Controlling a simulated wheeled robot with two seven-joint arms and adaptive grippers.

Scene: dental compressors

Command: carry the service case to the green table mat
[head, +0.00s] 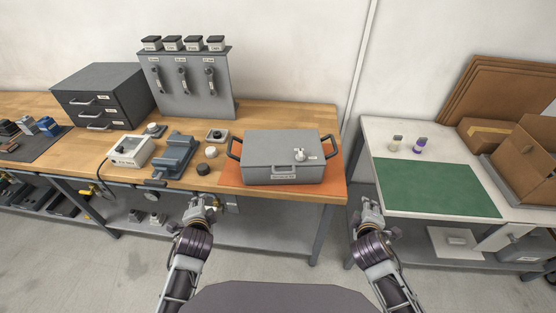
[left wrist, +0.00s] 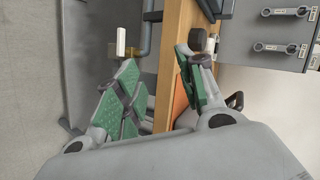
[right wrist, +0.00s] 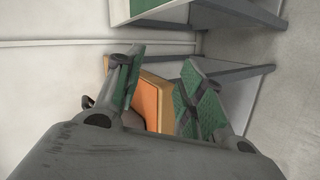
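The grey service case (head: 283,158) stands on an orange mat (head: 331,181) at the right end of the wooden bench. It has a black handle at each side and a small white and dark item (head: 300,152) on its lid. The green table mat (head: 438,187) lies flat on the white table to the right, bare. My left gripper (head: 197,209) is in front of the bench, left of the case; its pads stand apart in the left wrist view (left wrist: 160,85). My right gripper (head: 369,206) is between the two tables; its pads stand apart in the right wrist view (right wrist: 160,80). Both are empty.
The white table (head: 392,132) holds two small bottles (head: 408,144) behind the green mat and cardboard boxes (head: 527,150) at its right. A gap separates it from the wooden bench (head: 300,116). A grey vise (head: 174,155) and small parts stand left of the case.

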